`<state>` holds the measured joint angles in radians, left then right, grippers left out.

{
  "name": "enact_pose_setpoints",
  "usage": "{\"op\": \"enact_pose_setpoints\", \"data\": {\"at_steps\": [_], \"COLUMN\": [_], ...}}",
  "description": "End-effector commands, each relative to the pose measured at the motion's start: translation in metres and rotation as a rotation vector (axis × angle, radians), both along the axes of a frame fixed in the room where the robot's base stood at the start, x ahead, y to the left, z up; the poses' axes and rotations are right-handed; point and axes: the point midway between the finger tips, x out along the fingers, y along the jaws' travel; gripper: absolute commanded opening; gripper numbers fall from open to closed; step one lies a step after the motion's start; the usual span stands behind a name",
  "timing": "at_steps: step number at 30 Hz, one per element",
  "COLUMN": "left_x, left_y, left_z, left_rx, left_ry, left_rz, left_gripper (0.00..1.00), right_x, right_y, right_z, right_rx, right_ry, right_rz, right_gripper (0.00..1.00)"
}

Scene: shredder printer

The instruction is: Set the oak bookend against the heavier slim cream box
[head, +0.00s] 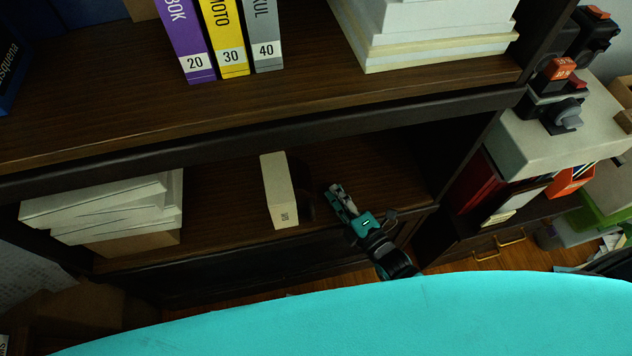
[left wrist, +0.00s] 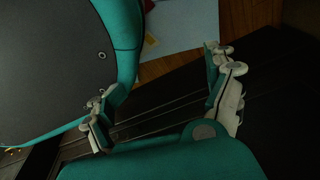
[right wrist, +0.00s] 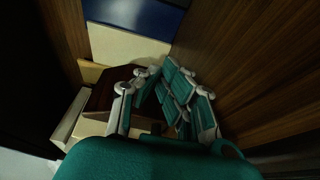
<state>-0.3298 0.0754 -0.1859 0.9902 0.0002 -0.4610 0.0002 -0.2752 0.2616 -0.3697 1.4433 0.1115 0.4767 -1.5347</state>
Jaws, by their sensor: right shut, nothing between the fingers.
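A slim cream box (head: 279,190) stands upright on the lower shelf; its weight does not show. A dark brown piece, likely the oak bookend (head: 306,196), stands close against its right side in the head view; I cannot tell if they touch. In the right wrist view the brown bookend (right wrist: 104,90) is left of the fingers, with the cream box (right wrist: 69,120) beyond it. My right gripper (head: 338,192) is shut and empty, just right of the bookend; its fingers show in the right wrist view (right wrist: 158,72). My left gripper (left wrist: 160,92) is open and empty, away from the shelf items.
Stacked cream boxes (head: 120,210) lie at the left of the lower shelf. Binders (head: 230,40) and a white stack (head: 430,35) stand on the shelf above, whose dark front edge (head: 260,135) overhangs. The lower shelf is free right of my right gripper.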

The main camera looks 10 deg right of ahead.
Motion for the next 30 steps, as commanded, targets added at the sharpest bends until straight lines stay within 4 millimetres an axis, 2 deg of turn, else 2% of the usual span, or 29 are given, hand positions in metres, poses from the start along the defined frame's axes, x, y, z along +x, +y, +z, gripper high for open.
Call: {"op": "enact_pose_setpoints", "data": {"at_steps": [3,6,7,20,30], "left_x": [-0.007,-0.051,-0.057,-0.098,-0.1], "left_y": [0.002,0.02,0.021,0.03,0.028], "left_z": [-0.001,-0.013,-0.015,-0.025,-0.023], "left_rx": [0.005,0.03,0.032,0.036,0.029], "left_ry": [0.01,0.08,0.086,0.108,0.087], "left_rz": [-0.003,-0.009,-0.011,-0.019,-0.02], "left_gripper": [0.83,0.83,0.83,0.83,0.83], "right_x": [-0.005,-0.014,-0.016,-0.058,-0.092], "right_y": [0.0,0.0,0.0,-0.001,-0.003], "right_z": [0.0,0.0,0.0,0.0,-0.001], "right_rx": [0.001,-0.001,-0.001,0.0,0.0], "right_ry": [0.001,0.004,0.003,0.002,0.002], "right_rz": [0.0,0.0,0.0,0.0,-0.001], "right_gripper": [0.0,0.0,0.0,0.0,0.0]}}
